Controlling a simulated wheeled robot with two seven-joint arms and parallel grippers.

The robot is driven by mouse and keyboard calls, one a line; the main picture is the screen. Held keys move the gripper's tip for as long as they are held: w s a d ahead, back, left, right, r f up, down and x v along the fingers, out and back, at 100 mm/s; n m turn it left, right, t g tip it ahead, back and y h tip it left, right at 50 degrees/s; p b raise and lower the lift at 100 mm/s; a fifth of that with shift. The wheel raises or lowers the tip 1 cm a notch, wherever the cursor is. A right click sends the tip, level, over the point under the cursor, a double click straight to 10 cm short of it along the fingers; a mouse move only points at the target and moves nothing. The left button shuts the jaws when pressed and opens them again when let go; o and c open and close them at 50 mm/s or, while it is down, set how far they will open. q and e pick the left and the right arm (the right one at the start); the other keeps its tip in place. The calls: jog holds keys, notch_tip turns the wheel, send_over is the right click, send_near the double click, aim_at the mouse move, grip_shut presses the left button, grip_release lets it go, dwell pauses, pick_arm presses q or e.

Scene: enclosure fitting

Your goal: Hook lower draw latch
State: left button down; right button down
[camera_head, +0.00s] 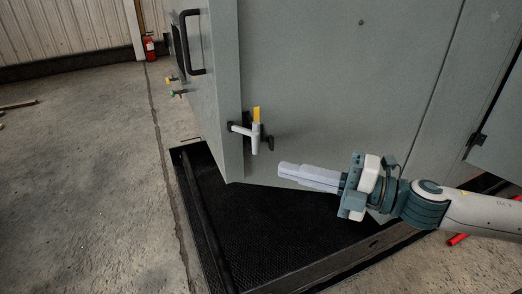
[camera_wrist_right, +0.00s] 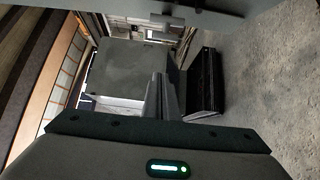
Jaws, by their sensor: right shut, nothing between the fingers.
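The lower draw latch (camera_head: 255,137) sits at the vertical corner edge of the grey enclosure (camera_head: 335,85). It has a yellow upright tab, a pale grey lever and arm, and black brackets on both sides of the edge. I cannot tell whether its hook is engaged. My right gripper (camera_head: 282,171) comes in from the right, low in front of the enclosure face. Its fingers are shut and empty, pointing left, below and right of the latch and apart from it. The shut fingers also show in the right wrist view (camera_wrist_right: 161,92). My left gripper is out of view.
A black handle (camera_head: 193,42) projects from the enclosure's left side. A black textured mat or tray (camera_head: 270,225) with raised edges lies under the enclosure. A red extinguisher (camera_head: 149,46) stands far back. Bare concrete floor (camera_head: 80,170) is open to the left.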

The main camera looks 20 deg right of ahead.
jog(key=shift+w+a, duration=0.2)
jog(key=shift+w, duration=0.05)
jog(key=p+x, duration=0.7)
jog(key=x, duration=0.3)
jog(key=d, duration=0.2)
jog(key=w+d+p, duration=0.1)
jog(key=d, duration=0.1)
jog(key=shift+w, duration=0.2)
dwell(0.6)
jog(key=shift+d, duration=0.1)
